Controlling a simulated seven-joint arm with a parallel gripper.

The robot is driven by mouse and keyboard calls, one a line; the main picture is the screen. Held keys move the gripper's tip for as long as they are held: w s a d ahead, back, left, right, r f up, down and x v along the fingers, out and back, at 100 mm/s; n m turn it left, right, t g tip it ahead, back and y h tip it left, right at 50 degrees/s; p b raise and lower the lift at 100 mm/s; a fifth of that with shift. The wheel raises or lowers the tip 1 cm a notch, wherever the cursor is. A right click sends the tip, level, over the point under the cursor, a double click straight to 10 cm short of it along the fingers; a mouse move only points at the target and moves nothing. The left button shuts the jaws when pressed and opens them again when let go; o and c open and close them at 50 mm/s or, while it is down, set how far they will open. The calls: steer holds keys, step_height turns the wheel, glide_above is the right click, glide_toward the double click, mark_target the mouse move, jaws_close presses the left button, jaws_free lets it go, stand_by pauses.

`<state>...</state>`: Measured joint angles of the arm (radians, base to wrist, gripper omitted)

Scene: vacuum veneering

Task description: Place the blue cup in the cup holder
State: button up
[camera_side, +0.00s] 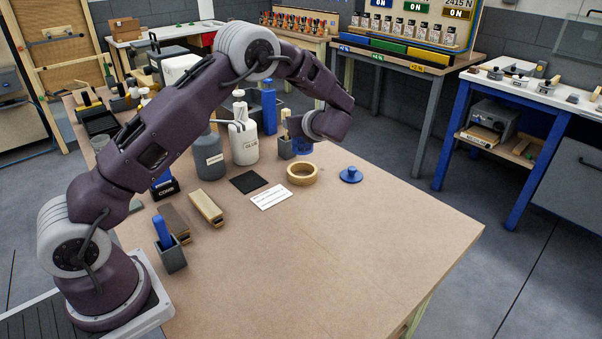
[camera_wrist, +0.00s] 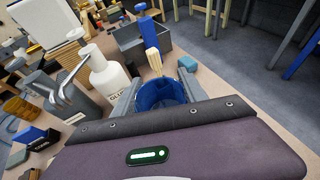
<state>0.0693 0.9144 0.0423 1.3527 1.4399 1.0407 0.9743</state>
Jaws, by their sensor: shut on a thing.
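My gripper (camera_wrist: 158,92) is shut on a blue cup (camera_wrist: 163,95), with a grey finger on either side of it. The cup's open rim and dark inside show in the wrist view. In the side view a blue part of the cup (camera_side: 302,147) shows below my wrist, partly hidden. It looks close above the bench, but I cannot tell whether it touches. I cannot pick out the cup holder for certain.
A white glue bottle (camera_side: 244,142) and a grey bottle (camera_side: 210,158) stand left of my gripper. A tape roll (camera_side: 302,174) and a blue knobbed disc (camera_side: 350,175) lie nearby. A grey box (camera_side: 172,260) holds a blue item. The bench's (camera_side: 340,240) front right is clear.

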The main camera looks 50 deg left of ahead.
step_height(320, 180, down, 9)
steer(key=shift+f, duration=0.1)
steer(key=o, duration=1.4)
steer(key=shift+f, duration=0.1)
steer(key=shift+o, duration=0.3)
